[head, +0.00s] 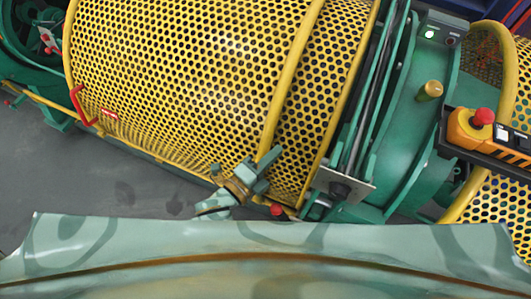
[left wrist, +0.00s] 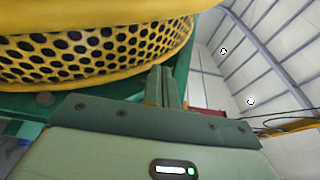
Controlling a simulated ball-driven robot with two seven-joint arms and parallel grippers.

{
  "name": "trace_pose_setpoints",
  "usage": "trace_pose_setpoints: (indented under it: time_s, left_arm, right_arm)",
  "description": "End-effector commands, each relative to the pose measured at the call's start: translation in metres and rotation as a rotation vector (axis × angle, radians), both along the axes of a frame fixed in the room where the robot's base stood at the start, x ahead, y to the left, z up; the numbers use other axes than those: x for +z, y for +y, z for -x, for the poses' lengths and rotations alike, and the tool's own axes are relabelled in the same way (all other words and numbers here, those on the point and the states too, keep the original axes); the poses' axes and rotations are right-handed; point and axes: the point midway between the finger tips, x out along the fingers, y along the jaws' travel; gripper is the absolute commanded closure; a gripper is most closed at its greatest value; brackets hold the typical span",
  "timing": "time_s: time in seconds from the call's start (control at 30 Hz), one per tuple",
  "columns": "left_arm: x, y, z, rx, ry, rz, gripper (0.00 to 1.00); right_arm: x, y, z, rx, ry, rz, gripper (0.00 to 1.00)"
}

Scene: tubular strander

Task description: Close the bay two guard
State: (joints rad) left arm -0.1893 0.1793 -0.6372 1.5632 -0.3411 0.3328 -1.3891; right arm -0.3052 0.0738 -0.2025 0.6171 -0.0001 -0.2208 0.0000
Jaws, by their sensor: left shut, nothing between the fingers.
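A large yellow perforated guard (head: 180,65) curves over the machine in the head view, with a red handle (head: 78,103) and a small red label at its lower left. Its lower edge also shows in the left wrist view (left wrist: 90,50). No bay number can be read, and I cannot tell whether it is fully down. My left gripper (head: 268,157) is shut and empty, in front of the guard's lower right part. In the left wrist view its fingers (left wrist: 162,86) stand together beside the guard's rim; contact cannot be told. My right gripper is out of view.
A green machine frame (head: 400,110) stands right of the guard, with a grey plate (head: 343,186) low on it. A control box with a red button (head: 484,116) is at the right. Another yellow mesh guard (head: 497,210) is below it. Grey floor (head: 60,175) is open at the left.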

Motion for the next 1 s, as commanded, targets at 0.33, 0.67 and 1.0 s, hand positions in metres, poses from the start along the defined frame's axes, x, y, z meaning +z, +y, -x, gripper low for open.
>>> trace_pose_setpoints:
  time_s: [0.33,0.67,1.0]
  left_arm:
    - [0.001,-0.037,-0.052,0.001,0.002,-0.004,1.00]
    - [0.001,-0.007,-0.063,0.001,0.003,0.002,1.00]
    - [0.000,-0.006,-0.064,0.001,0.004,0.002,1.00]
  right_arm:
    - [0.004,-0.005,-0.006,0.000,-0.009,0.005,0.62]
    - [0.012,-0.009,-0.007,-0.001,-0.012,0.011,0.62]
    - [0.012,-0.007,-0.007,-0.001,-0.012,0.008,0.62]
